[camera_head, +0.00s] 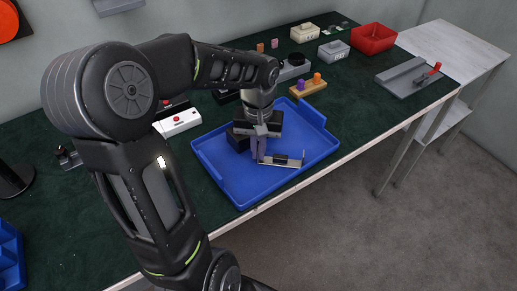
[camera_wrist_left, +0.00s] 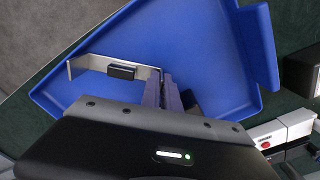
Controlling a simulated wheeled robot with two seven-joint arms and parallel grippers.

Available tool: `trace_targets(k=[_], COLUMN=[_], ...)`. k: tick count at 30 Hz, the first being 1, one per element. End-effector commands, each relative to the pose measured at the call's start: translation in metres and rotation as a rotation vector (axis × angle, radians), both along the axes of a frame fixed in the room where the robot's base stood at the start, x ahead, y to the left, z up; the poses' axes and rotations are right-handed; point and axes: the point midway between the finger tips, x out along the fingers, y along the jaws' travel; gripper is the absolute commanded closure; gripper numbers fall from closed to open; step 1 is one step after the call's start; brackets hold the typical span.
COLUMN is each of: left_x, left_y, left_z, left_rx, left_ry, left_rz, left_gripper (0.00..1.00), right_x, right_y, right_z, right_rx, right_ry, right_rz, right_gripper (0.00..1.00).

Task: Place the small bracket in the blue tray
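The small bracket (camera_head: 292,163) is a thin, light metal strip with a bent end and a small dark block on it. It is over the floor of the blue tray (camera_head: 222,176). In the left wrist view the bracket (camera_wrist_left: 92,62) reaches left from my fingers, above the blue tray (camera_wrist_left: 195,35). My left gripper (camera_head: 257,155) points down inside the tray's outline. Its fingers (camera_wrist_left: 162,85) are close together with the bracket's near end between them. I cannot tell whether the bracket touches the tray floor. My right gripper is not in view.
A white box with a red button (camera_head: 178,121) stands left of the tray. Behind it are a wooden block with coloured pegs (camera_head: 308,86), grey boxes (camera_head: 334,50) and a red bin (camera_head: 373,39). A grey fixture (camera_head: 412,77) sits at right. The table's front edge runs close by the tray.

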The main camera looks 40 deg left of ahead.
Motion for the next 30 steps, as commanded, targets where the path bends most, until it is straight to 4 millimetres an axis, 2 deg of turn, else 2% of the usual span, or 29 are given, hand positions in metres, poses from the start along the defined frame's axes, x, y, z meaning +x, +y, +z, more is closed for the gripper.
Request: trace_targets(k=[1, 7, 14, 19, 23, 30], left_x=[0.000, 0.000, 0.000, 0.000, 0.001, 0.002], left_y=[0.000, 0.000, 0.000, 0.000, 0.000, 0.000], left_z=[0.000, 0.001, 0.001, 0.009, 0.026, 0.076], left_rx=[0.000, 0.000, 0.000, 0.001, 0.002, 0.002], left_ry=[0.000, 0.000, 0.000, -0.002, -0.003, -0.006], left_rz=[0.000, 0.000, 0.000, 0.000, -0.001, 0.000], left_gripper=[0.90, 0.75, 0.75, 0.75, 0.75, 0.75], right_x=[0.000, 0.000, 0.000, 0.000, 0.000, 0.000], right_y=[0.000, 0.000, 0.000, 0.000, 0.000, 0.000], right_z=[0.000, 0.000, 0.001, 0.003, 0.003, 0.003], right_rx=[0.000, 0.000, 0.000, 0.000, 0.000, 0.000], right_ry=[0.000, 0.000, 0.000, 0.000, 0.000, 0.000], right_rz=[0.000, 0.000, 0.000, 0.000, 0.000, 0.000], right_gripper=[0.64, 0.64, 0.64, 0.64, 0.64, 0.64])
